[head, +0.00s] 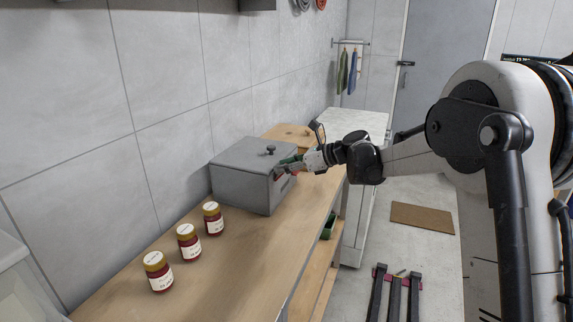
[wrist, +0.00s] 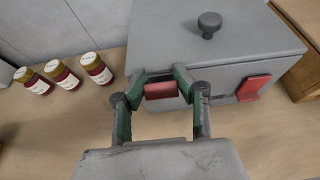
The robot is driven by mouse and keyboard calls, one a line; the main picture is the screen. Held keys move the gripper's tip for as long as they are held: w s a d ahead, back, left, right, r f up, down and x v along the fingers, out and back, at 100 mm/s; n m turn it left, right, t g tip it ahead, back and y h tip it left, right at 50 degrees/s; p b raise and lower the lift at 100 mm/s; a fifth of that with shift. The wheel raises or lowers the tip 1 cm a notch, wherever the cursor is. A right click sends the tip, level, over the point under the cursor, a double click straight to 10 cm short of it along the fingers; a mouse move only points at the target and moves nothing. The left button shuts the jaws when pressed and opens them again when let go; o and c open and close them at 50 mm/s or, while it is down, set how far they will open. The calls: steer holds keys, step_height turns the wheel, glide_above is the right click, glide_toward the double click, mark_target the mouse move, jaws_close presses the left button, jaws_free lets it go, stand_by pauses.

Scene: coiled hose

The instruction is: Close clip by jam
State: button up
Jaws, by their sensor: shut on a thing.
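A grey box (head: 240,181) with a lid and a dark knob (wrist: 209,24) stands on the wooden bench. In the wrist view its front carries two red clips. My gripper (wrist: 160,88) is shut on the left clip (wrist: 160,91), the one nearer the jam jars. The fingertips hide its sides, and I cannot tell whether it is latched. The right clip (wrist: 254,87) is apart from my gripper and looks tilted. In the head view my gripper (head: 283,168) is at the box's front face. Three jam jars (head: 188,242) with gold lids stand left of the box.
The wooden bench (head: 237,260) runs along the tiled wall, with clear room in front of the jars and box. A wooden block (head: 287,135) stands beyond the box. A white cabinet (head: 355,122) is farther back. A brown mat (head: 422,218) lies on the floor.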

steer(key=o, duration=1.3)
steer(key=shift+c, duration=0.2)
steer(key=v, duration=1.2)
steer(key=shift+r, duration=0.1)
